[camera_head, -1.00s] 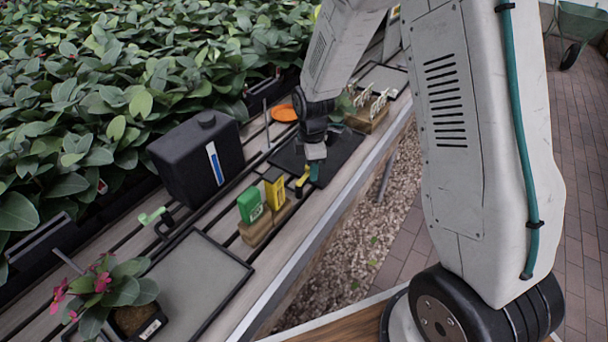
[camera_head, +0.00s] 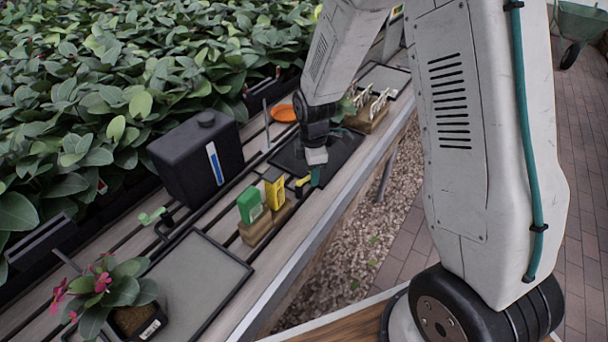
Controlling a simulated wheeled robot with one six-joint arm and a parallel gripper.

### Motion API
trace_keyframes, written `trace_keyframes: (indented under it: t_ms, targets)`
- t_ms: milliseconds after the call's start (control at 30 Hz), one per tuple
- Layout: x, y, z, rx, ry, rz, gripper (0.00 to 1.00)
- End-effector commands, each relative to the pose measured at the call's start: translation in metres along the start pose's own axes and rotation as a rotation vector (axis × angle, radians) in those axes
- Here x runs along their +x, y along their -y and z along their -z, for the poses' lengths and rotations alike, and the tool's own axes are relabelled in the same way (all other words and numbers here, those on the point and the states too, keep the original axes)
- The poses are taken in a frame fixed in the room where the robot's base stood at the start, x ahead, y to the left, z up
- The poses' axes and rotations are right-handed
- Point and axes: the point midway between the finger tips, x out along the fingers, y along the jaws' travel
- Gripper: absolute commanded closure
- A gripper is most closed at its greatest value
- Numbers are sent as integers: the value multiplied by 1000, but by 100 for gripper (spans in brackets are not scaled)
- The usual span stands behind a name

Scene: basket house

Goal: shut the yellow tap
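The yellow tap (camera_head: 302,182) is small in the view, at the front edge of the slatted bench beside the dark tray. Its yellow lever sits above a dark body and looks short and nearly level. My gripper (camera_head: 316,173) points down just right of the lever. A teal fingertip shows close to it; I cannot tell whether they touch. The fingers are too small and hidden to show their opening. A second tap, with a green lever (camera_head: 152,216), stands further left on a dark pipe.
Yellow (camera_head: 275,192) and green (camera_head: 250,205) packets stand on a wooden block (camera_head: 256,232) just left of the tap. A black can (camera_head: 196,158) stands behind. A dark tray (camera_head: 345,150) lies under my wrist. A wooden clip rack (camera_head: 367,118) is further back.

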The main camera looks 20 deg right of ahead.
Motion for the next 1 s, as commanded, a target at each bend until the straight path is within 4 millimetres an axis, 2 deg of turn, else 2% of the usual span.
trace_keyframes:
  t_ms: [267,733,1000]
  targets:
    - [-4,-6,-1,1,0,-2,62]
    - [-59,-6,0,1,-1,-4,62]
    - [-71,-6,0,1,0,-2,62]
